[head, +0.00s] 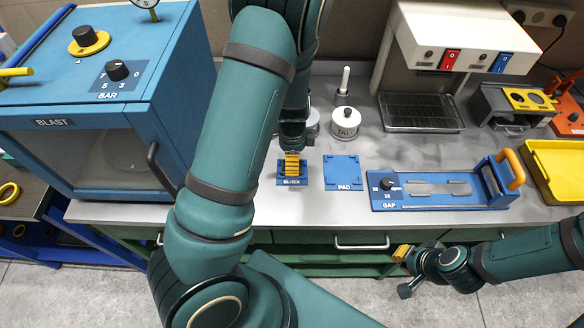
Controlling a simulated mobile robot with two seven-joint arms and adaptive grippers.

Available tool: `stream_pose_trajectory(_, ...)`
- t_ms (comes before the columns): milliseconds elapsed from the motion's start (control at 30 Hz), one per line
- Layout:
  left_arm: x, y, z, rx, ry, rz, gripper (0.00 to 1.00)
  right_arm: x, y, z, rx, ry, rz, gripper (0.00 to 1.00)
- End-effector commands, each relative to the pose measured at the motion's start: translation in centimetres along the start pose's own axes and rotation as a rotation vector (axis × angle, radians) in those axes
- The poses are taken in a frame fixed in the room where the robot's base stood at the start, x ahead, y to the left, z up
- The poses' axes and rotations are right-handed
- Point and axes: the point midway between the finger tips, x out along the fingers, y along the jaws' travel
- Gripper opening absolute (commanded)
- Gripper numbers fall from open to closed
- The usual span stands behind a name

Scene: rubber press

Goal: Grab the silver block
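The blue stand marked BLOCK (291,182) is on the grey bench, left of the blue PAD plate. My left arm reaches down over it from the front left. My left gripper (292,166), with yellow fingertips, is low at the stand, pointing down. I cannot make out the silver block there; the gripper covers the stand's top. Whether the fingers are open or closed on something is too small to tell. My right gripper (401,254), with a yellow tip, is in front of the bench edge, well away from the stand. Its opening is unclear.
A blue PAD plate (343,172) and a blue GAP fixture (440,189) with an orange handle lie to the right. A TALC jar (345,122) stands behind. A blue BLAST cabinet (100,110) fills the left. A yellow tray (558,168) is at far right.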

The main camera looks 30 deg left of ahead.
Motion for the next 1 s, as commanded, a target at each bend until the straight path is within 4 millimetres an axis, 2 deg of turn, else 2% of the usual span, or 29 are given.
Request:
stream_pose_trajectory(100, 1.9, 0.2, 0.3, -0.003, -0.004, 0.004, 0.83, 0.2, 0.1, 0.0, 0.0, 0.0, 0.0, 0.0)
stream_pose_trajectory(300, 4.2, 0.1, 0.2, -0.001, -0.001, 0.001, 0.83, 0.5, 0.2, 0.1, 0.001, 0.001, 0.0, 0.0)
stream_pose_trajectory(600, 4.5, 0.1, 0.1, 0.0, 0.001, 0.0, 0.82, 0.4, 0.2, 0.1, 0.001, 0.001, 0.0, 0.0)
stream_pose_trajectory(833, 4.5, 0.1, 0.1, 0.0, 0.0, 0.0, 0.02, 0.5, 0.2, 0.1, 0.001, 0.001, 0.0, 0.0)
stream_pose_trajectory(1000, 4.5, 0.1, 0.1, 0.0, 0.0, -0.001, 0.02, 0.5, 0.2, 0.1, 0.001, 0.001, 0.0, 0.0)
